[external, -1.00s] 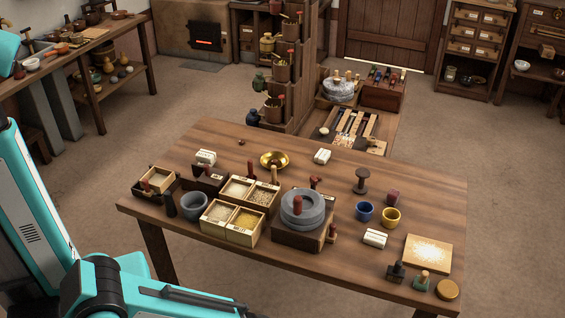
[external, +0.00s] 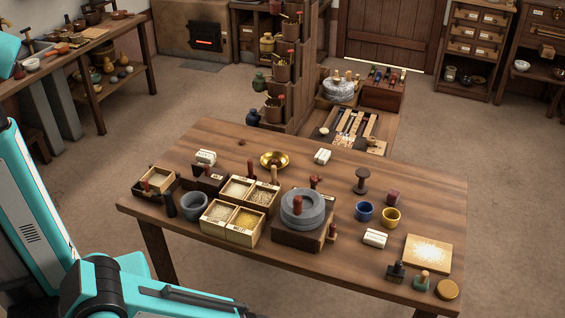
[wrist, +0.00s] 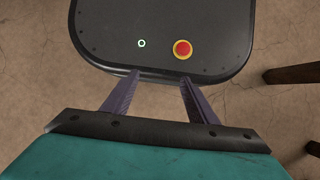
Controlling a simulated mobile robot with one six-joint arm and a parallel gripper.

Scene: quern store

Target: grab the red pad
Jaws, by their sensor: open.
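A small dark red block (external: 393,198) sits on the right half of the wooden table, just behind the yellow cup; it is the closest match to the red pad, though its exact shape is too small to tell. My gripper (wrist: 160,76) shows in the wrist view with its two fingers apart and nothing between them. It points down over my own dark base, far from the table things. The gripper is out of sight in the external view, where only part of my arm shows at lower left. The red block is not in the wrist view.
A yellow cup (external: 391,217) and a blue cup (external: 364,211) stand close to the red block. A dark spool (external: 361,181) stands behind to the left. A white block (external: 375,238) and a pale board (external: 428,254) lie nearer. The table's (external: 435,190) far right corner is clear.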

